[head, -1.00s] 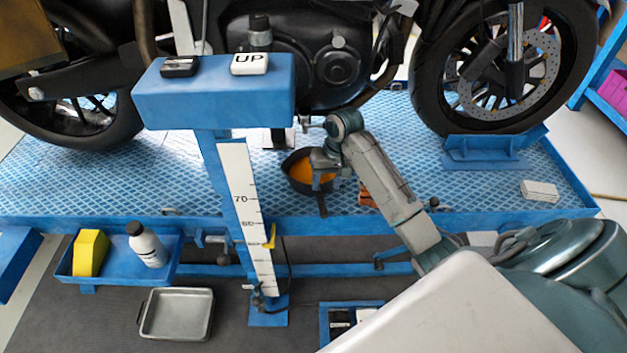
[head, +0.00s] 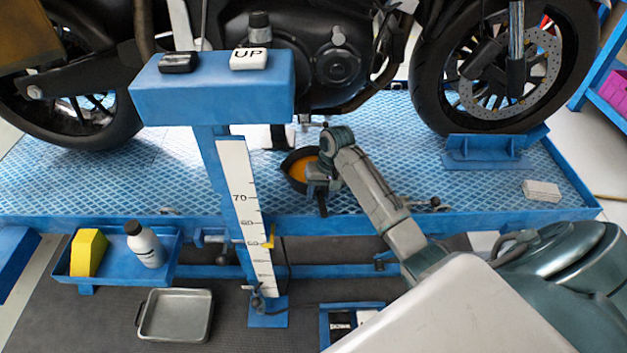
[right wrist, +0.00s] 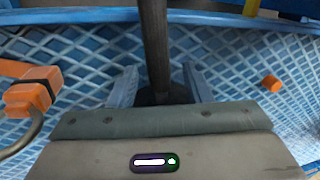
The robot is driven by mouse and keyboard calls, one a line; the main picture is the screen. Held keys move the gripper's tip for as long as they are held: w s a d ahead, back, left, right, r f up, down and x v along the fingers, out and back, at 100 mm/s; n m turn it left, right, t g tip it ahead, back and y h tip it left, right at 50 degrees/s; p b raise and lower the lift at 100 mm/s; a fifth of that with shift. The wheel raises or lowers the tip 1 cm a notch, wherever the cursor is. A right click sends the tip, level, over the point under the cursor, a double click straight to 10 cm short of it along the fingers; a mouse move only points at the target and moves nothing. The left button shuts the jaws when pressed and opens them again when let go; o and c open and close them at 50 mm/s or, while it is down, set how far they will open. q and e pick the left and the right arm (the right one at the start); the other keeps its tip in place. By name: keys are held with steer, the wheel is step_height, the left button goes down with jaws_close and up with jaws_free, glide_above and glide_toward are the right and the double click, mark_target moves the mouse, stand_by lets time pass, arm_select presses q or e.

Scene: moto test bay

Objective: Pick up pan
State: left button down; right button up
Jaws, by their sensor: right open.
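In the right wrist view the dark handle (right wrist: 154,45) runs between the two open fingers of my gripper (right wrist: 158,82). I cannot tell whether either finger touches it. My left gripper is not in view.
The motorcycle engine (head: 335,65) hangs close above the pan. A blue control post (head: 215,95) stands to the left in front. An orange item with a black band (right wrist: 30,97) and a small orange piece (right wrist: 272,83) lie either side of the handle. A metal tray (head: 176,315) is on the floor.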

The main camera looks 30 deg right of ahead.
steer(key=shift+a+f, duration=0.1)
steer(key=shift+f, duration=0.55)
jaws_close()
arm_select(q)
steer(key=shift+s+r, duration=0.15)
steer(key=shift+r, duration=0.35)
arm_select(e)
steer(key=shift+w, duration=0.1)
steer(key=shift+r, duration=0.2)
